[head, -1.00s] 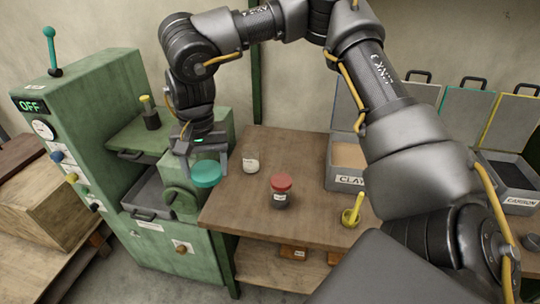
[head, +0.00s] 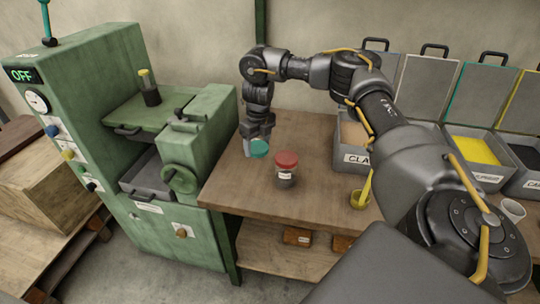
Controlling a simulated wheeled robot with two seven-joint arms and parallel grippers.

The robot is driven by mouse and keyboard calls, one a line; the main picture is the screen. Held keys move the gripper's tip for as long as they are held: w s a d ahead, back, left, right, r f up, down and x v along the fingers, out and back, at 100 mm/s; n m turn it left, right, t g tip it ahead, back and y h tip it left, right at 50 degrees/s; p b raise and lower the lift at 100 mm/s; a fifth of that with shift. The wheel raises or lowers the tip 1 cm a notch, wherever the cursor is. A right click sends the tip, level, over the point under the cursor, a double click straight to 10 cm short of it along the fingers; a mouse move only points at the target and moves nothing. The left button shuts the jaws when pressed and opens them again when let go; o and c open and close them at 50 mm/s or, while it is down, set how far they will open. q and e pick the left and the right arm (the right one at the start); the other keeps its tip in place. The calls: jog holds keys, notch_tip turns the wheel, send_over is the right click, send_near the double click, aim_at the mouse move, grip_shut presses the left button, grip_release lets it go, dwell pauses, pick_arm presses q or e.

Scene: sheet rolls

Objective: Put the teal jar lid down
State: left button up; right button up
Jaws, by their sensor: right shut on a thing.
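The teal jar lid (head: 260,149) is between the fingers of my right gripper (head: 257,146), at the left back part of the wooden table (head: 240,195). My right gripper points down and is shut on the lid. The lid is low over the tabletop; I cannot tell whether it touches anything below. The clear open jar is not distinguishable now, hidden at or behind the lid and gripper. A jar with a red lid (head: 287,168) stands just to the right and nearer. My left gripper is not in view.
A green machine (head: 150,215) with an OFF display stands at the left. Open bins, including one of yellow powder (head: 473,150), line the table's back right. The table's front left is clear.

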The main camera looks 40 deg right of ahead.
jog(key=b, duration=0.1)
send_over(259, 174)
jog(key=shift+f, duration=3.2)
notch_tip(259, 174, down, 4)
jog(key=shift+r, duration=0.25)
jog(key=shift+a, duration=0.1)
jog(key=shift+f, duration=0.6)
jog(key=o, duration=1)
jog(key=shift+r, duration=0.1)
